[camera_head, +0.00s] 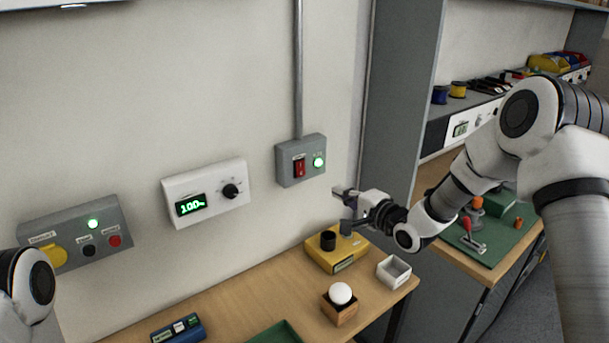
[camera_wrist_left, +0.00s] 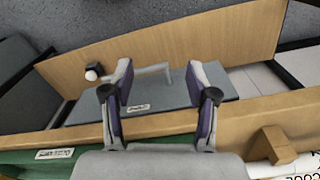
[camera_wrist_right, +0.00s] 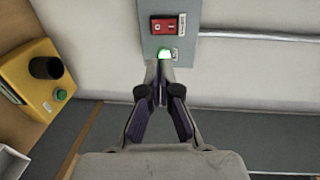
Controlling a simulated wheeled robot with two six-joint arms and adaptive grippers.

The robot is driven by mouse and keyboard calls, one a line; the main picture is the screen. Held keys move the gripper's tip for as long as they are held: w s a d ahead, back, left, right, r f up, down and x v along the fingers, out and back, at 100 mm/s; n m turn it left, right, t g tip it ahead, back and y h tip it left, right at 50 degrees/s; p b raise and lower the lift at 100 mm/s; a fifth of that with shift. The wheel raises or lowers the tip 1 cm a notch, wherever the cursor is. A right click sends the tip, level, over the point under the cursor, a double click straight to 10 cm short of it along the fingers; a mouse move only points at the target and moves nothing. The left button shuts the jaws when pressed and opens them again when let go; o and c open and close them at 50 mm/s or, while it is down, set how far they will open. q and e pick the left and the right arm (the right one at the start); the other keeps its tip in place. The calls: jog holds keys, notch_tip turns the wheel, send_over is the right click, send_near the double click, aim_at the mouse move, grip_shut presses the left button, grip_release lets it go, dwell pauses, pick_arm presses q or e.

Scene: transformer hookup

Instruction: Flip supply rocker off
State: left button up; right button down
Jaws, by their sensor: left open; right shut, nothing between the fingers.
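The supply switch box (camera_head: 288,178) is a grey wall box with a red rocker (camera_head: 299,167) and a lit green lamp (camera_head: 318,162). In the right wrist view the red rocker (camera_wrist_right: 168,25) shows near the top, with the green lamp (camera_wrist_right: 165,55) just beyond the fingertips. My right gripper (camera_head: 340,191) is shut and empty, below and to the right of the box, apart from the rocker. Its closed fingertips (camera_wrist_right: 160,66) show in its wrist view. My left gripper (camera_wrist_left: 159,80) is open and empty over a bench; it is out of the head view.
A yellow box with a black cylinder (camera_head: 328,240) stands on the bench below my right gripper. A small white tray (camera_head: 393,270) and a wooden block with a white ball (camera_head: 340,293) are nearby. A white display panel (camera_head: 205,192) and a grey button panel (camera_head: 75,232) are on the wall.

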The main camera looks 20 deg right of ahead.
aim_at(302, 173)
jog(key=p+x, duration=0.2)
jog(key=x, duration=0.4)
jog(key=p+x, duration=0.3)
jog(key=x, duration=0.4)
jog(key=shift+w+d+f+p, duration=0.2)
jog(key=shift+w+p, duration=0.1)
jog(key=shift+w, duration=0.1)
jog(key=shift+w+a+f, duration=0.1)
jog(key=shift+w+a, duration=0.1)
jog(key=shift+w, duration=0.05)
jog(key=shift+f+b, duration=0.25)
jog(key=shift+b, duration=0.25)
jog(key=shift+w+r+t+b, duration=0.2)
jog(key=shift+t+b, duration=0.1)
jog(key=shift+b, duration=0.3)
jog(key=shift+f, duration=0.1)
